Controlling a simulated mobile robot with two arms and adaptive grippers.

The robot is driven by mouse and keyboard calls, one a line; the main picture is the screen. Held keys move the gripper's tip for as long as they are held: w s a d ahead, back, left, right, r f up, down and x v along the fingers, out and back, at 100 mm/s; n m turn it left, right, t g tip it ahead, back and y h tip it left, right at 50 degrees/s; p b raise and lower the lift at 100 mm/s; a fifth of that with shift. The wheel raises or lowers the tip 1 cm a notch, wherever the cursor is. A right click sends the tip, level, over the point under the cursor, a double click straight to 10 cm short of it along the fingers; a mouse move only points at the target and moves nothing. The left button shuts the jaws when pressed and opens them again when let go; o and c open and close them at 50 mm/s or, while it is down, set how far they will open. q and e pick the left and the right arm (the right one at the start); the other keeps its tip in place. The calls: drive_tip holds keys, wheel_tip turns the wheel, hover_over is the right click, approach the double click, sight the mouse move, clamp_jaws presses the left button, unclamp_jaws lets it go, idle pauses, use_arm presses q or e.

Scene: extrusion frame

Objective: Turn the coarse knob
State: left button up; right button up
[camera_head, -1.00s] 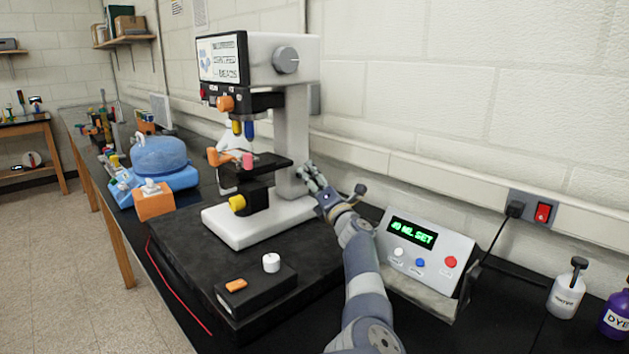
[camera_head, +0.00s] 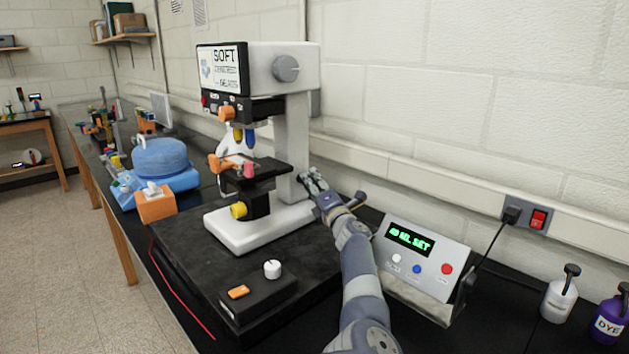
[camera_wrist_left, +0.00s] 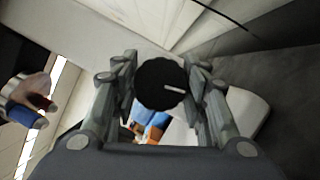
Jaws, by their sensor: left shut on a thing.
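The microscope (camera_head: 291,135) is white, with a screen at its top left and a black stage (camera_head: 262,170). A black round knob (camera_wrist_left: 162,84) with a white line shows in the left wrist view, between the fingers of my left gripper (camera_wrist_left: 161,92). I take it to be the coarse knob on the microscope's right side. In the head view my left gripper (camera_head: 309,181) is at the lower column and hides the knob. The fingers are shut on the knob from both sides. My right gripper is in neither view.
A grey box with a green display (camera_head: 424,258) stands close to the right of my left arm. A small black box with a white knob (camera_head: 272,269) sits in front of the microscope. A blue round device (camera_head: 160,157) stands at left. The wall is close behind.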

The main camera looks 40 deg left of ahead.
use_arm(q)
drive_tip(key=o, duration=1.1)
drive_tip(key=shift+c, duration=0.2)
drive_tip(key=v, duration=0.7)
drive_tip(key=shift+d, duration=0.2)
drive_tip(key=shift+s+f, duration=0.1)
